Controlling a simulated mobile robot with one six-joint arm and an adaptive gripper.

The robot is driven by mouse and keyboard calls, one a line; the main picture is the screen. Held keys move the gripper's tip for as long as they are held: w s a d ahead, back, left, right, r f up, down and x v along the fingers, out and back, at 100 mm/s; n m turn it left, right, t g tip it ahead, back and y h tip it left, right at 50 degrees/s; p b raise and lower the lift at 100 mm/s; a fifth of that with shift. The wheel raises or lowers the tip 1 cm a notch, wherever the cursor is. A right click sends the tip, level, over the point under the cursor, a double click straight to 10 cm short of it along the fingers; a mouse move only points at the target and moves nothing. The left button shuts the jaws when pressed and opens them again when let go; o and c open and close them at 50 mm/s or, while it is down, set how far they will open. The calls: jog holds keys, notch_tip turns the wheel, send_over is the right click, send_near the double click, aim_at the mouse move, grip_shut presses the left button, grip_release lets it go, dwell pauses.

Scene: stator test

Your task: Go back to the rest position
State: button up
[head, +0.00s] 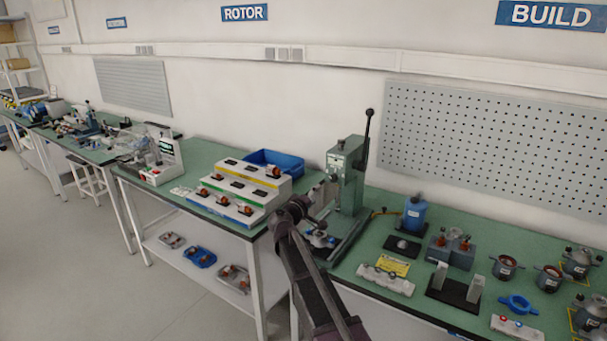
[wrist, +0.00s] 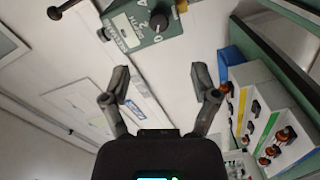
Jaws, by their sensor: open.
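My gripper (wrist: 160,82) is open in the wrist view, with its two dark fingers spread wide and nothing between them. In the head view my arm (head: 310,275) rises from the bottom centre to the front of the green arbor press (head: 347,175). The gripper end is small and dark there, overlapping the press base. In the wrist view the press head (wrist: 145,25), with a black dial, shows above the fingertips, apart from them.
A tiered rack (head: 240,188) with colored stripes and small copper-wound parts stands left of the press; a blue bin (head: 275,162) is behind it. Floor at left is clear.

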jog(key=s+d+f+m+g+y, duration=0.1)
jog(key=s+d+f+m+g, duration=0.3)
jog(key=s, duration=0.3)
jog(key=s+d+f+m+g+y, duration=0.1)
jog(key=s+d+f+g, duration=0.3)
jog(key=s+d+f, duration=0.25)
jog(key=s+a+f+m+g+y, duration=0.1)
jog(key=s+f+g+y, duration=0.2)
jog(key=s, duration=0.7)
jog(key=s+a+f+m+g+y, duration=0.1)
jog(key=s+a+f+g+y, duration=0.1)
jog(key=s, duration=0.9)
notch_tip(320, 180, down, 3)
jog(key=g+y, duration=0.1)
jog(key=y, duration=0.2)
jog(key=shift+s+r, duration=0.15)
jog(key=shift+s, duration=0.1)
